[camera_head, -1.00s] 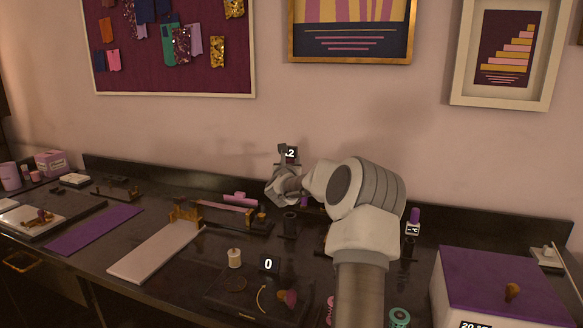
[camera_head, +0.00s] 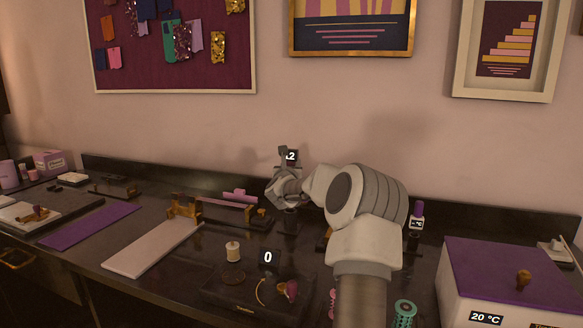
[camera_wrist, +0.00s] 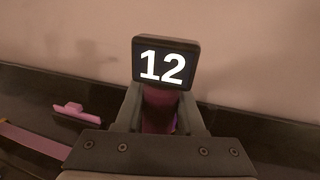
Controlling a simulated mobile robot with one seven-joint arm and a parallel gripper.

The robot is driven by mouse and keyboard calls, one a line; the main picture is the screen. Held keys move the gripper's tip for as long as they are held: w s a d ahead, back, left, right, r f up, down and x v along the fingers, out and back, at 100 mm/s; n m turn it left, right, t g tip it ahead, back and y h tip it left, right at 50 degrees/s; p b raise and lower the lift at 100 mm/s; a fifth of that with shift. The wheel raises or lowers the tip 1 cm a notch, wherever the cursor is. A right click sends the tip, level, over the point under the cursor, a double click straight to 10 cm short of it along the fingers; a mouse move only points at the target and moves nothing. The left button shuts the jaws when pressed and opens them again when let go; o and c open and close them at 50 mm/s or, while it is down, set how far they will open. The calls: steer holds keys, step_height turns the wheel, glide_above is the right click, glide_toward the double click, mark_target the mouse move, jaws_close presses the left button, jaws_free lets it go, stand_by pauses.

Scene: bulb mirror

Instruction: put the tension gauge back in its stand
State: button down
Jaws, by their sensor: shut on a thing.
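The tension gauge has a dark display reading 12 (camera_wrist: 165,63) and a purple body (camera_wrist: 158,110) in the wrist view. In the head view its display (camera_head: 291,157) shows just above my gripper (camera_head: 284,172), partly covered. My gripper is shut on the gauge's body, with one finger on each side, and holds it roughly upright. A dark upright holder (camera_head: 291,222), which looks like the stand, is on the counter just below my gripper. The gauge's lower end is hidden, so I cannot tell whether it touches the holder.
A purple thermometer (camera_head: 416,217) stands to the right of my arm. A white box with a purple lid (camera_head: 510,275) is at the front right. A scale reading 0 (camera_head: 268,257), a thread spool (camera_head: 233,251) and a pale board (camera_head: 150,250) lie in front and left.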

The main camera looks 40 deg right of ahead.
steer(key=shift+f, duration=0.3)
steer(key=shift+f+b, duration=0.2)
steer(key=shift+b, duration=1.1)
stand_by(0.8)
step_height(320, 180, down, 7)
steer(key=b, duration=0.8)
steer(key=shift+r, duration=0.2)
stand_by(0.8)
steer(key=shift+c, duration=2.2)
jaws_free()
